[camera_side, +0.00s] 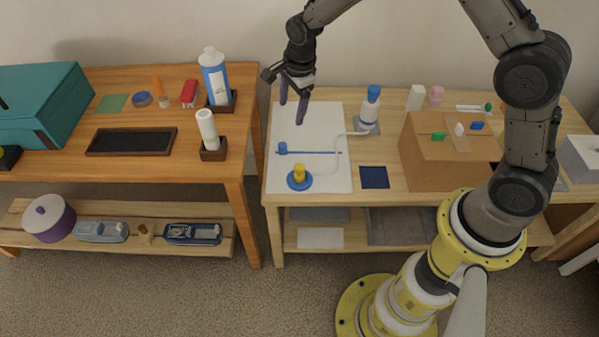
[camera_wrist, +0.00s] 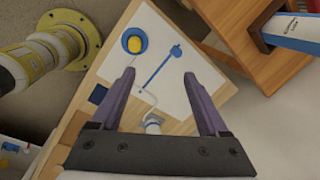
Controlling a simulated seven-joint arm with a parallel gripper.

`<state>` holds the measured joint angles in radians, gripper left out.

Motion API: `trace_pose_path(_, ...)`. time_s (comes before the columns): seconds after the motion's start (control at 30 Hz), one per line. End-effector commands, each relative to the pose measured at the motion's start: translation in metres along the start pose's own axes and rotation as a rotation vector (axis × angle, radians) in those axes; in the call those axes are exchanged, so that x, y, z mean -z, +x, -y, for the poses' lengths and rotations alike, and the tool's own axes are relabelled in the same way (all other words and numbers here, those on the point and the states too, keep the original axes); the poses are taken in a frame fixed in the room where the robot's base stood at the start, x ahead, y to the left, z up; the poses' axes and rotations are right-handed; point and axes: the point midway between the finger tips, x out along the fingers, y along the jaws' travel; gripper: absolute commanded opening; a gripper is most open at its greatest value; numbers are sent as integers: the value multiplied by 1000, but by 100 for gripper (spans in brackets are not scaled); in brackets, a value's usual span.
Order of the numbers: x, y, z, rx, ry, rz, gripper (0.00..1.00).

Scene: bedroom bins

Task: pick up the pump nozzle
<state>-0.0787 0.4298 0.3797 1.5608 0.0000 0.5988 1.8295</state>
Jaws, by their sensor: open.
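The likely pump nozzle is a blue head with a long thin blue stem (camera_side: 283,148), lying flat on a white sheet (camera_side: 330,120). It also shows in the wrist view (camera_wrist: 176,51), where its stem runs between my fingers, some distance beyond them. My gripper (camera_side: 292,111) is open and empty, its purple fingers apart above the left part of the sheet. The fingers also show in the wrist view (camera_wrist: 159,73). A yellow piece on a blue round base (camera_side: 299,182) stands at the sheet's front.
A blue and white bottle (camera_side: 371,102) stands behind right, with a white tube (camera_side: 338,150) running forward from it. A dark blue square (camera_side: 374,177) and a cardboard box (camera_side: 425,165) lie right. An orange-brown table (camera_side: 75,165) stands left, holding a tall blue bottle (camera_side: 214,78).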

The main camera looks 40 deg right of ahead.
Motion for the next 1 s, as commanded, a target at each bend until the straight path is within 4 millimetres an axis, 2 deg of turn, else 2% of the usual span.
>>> trace_pose_path(0.03, 0, 26, -7, -44, -6, -11, 78)
trace_pose_path(0.1, 0, 51, -18, -91, -11, -23, 78)
trace_pose_path(0.2, 2, 75, -32, -141, -17, -36, 78)
trace_pose_path(0.43, 3, 102, -45, -172, -24, -43, 78)
trace_pose_path(0.73, 6, 155, -54, -170, -23, -43, 78)
trace_pose_path(1.0, 7, 174, -57, -168, -23, -42, 78)
